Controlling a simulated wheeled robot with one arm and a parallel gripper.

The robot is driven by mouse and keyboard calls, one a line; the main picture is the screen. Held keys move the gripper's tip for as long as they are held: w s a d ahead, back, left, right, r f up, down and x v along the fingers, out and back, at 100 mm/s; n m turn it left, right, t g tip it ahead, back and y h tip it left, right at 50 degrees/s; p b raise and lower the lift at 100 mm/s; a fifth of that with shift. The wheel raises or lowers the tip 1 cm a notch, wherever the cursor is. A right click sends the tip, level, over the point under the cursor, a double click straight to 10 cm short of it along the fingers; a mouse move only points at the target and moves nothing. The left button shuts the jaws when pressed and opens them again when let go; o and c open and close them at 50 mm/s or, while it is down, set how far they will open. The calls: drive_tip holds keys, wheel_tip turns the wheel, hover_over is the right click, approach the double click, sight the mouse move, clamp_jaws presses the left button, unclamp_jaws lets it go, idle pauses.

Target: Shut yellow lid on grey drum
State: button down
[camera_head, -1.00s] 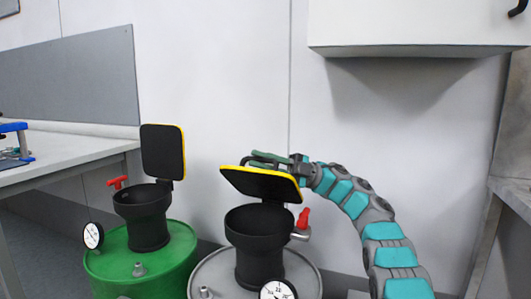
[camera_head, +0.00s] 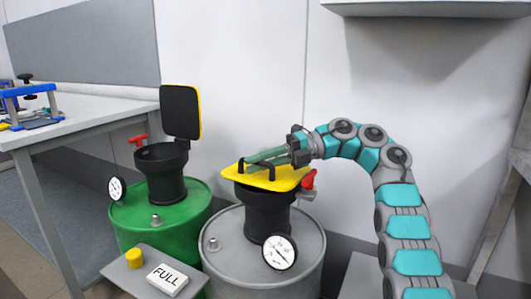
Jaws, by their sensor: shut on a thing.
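The grey drum (camera_head: 226,262) stands in the middle with a black funnel neck (camera_head: 266,216) on top. Its yellow lid (camera_head: 285,180) is swung down and nearly level over the neck's mouth, hiding it. I cannot tell whether the lid's underside fully touches the rim. The lid has a black handle (camera_head: 246,172). My gripper (camera_head: 262,160), with green fingers, reaches in from the right over the lid and is shut on the handle; the fingers partly hide it.
A green drum (camera_head: 190,218) stands to the left with its yellow-edged lid (camera_head: 181,112) upright. A red valve handle (camera_head: 309,179) and a gauge (camera_head: 280,252) are on the grey drum. A grey stand (camera_head: 130,284) with a FULL block (camera_head: 167,279) is in front. A workbench (camera_head: 80,125) is at left.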

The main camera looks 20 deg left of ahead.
drive_tip(key=shift+s+f+n+t+h, duration=0.25)
drive_tip(key=shift+f+n+t+h, duration=0.4)
drive_tip(key=shift+f, duration=0.35)
drive_tip(key=c, duration=1.1)
unclamp_jaws()
drive_tip(key=shift+c, duration=0.2)
